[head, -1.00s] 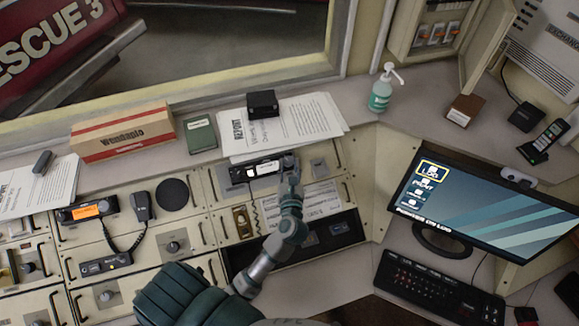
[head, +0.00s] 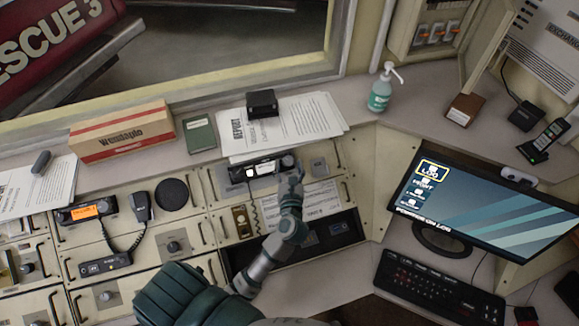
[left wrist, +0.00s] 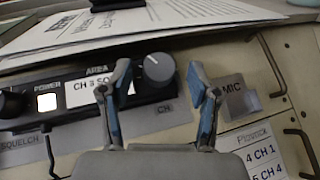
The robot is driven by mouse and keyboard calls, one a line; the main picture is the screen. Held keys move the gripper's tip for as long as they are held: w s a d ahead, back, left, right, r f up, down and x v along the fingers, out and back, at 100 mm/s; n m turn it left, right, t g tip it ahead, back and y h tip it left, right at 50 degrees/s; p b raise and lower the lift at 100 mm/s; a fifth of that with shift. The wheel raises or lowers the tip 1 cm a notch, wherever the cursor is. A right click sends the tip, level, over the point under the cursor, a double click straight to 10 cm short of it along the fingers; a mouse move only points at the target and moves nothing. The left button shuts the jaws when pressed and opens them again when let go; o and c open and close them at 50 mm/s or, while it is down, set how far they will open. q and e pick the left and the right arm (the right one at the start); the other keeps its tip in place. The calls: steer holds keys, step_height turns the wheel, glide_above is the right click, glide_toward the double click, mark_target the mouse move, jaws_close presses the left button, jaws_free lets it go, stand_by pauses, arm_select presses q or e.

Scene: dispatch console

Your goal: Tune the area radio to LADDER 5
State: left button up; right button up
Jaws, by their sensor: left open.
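The area radio (head: 255,170) is a dark unit with a white display, set in the console below the papers. In the left wrist view its display (left wrist: 82,94) under the AREA label reads "CH 3 SO", the rest hidden by a finger. Its round grey CH knob (left wrist: 158,68) has a white pointer mark. My left gripper (head: 293,181) is just below the radio's right end. In the left wrist view the open left gripper (left wrist: 160,82) has one blue-padded finger on each side of the knob in the picture, apart from it and holding nothing. My right gripper is not in view.
A MIC plate (left wrist: 234,97) is right of the radio, and a channel card (left wrist: 262,158) lies below that. Papers (head: 300,122) and a black box (head: 262,103) lie behind. Another radio (head: 87,210) with an orange display is at left. A monitor (head: 480,205) stands at right.

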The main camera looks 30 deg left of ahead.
arm_select(q)
steer(key=v, duration=1.2)
steer(key=shift+w, duration=0.1)
